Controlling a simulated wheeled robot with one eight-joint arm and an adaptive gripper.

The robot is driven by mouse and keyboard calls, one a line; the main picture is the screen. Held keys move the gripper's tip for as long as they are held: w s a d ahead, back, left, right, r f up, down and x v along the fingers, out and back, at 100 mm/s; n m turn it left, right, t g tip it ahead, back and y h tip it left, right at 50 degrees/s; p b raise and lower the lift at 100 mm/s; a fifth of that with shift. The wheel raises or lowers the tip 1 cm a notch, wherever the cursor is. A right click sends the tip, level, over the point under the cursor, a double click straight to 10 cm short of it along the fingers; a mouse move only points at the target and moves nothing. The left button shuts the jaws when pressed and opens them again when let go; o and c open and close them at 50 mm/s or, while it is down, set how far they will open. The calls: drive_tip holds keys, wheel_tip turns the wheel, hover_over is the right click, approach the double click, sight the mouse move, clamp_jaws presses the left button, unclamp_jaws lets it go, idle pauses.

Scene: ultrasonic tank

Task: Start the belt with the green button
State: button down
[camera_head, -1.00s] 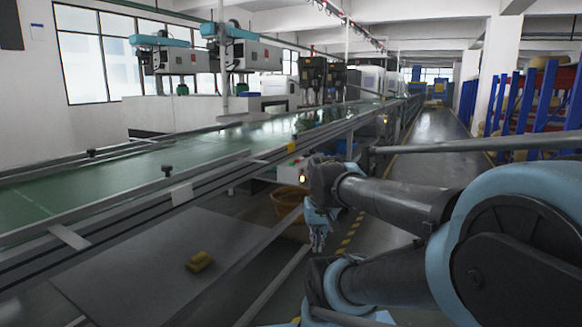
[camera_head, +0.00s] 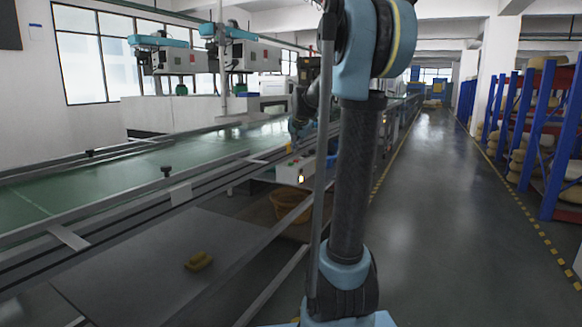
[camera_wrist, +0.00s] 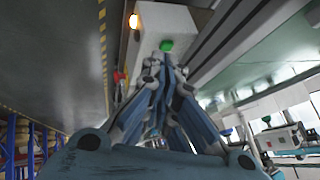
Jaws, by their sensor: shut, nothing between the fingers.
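In the wrist view the green button (camera_wrist: 167,45) stands on a pale box (camera_wrist: 165,22), just beyond my fingertips. My gripper (camera_wrist: 157,62) is shut and empty, its tips close to the button; I cannot tell whether they touch it. In the head view my gripper (camera_head: 295,134) is small, above the pale control box (camera_head: 290,173) beside the conveyor; I cannot make out the button there. The green belt (camera_head: 120,176) runs from the near left into the distance.
A lit orange lamp (camera_wrist: 133,20) and a red part (camera_wrist: 119,76) are near the box. An orange basket (camera_head: 288,204) stands below the conveyor. A yellow object (camera_head: 198,261) lies on the lower panel. The aisle (camera_head: 440,200) on the right is clear, with blue racks (camera_head: 555,135) beyond.

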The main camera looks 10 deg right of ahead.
wheel_tip(320, 180, up, 2)
drive_tip(key=m+t, duration=0.1)
drive_tip(key=m, duration=0.1)
hover_over(291, 164)
drive_tip(key=w+d, duration=0.1)
drive_tip(key=shift+w+d, duration=0.1)
drive_tip(key=shift+f, duration=0.1)
drive_tip(key=shift+f, duration=4.3)
drive_tip(key=shift+f, duration=0.1)
drive_tip(key=shift+f, duration=0.2)
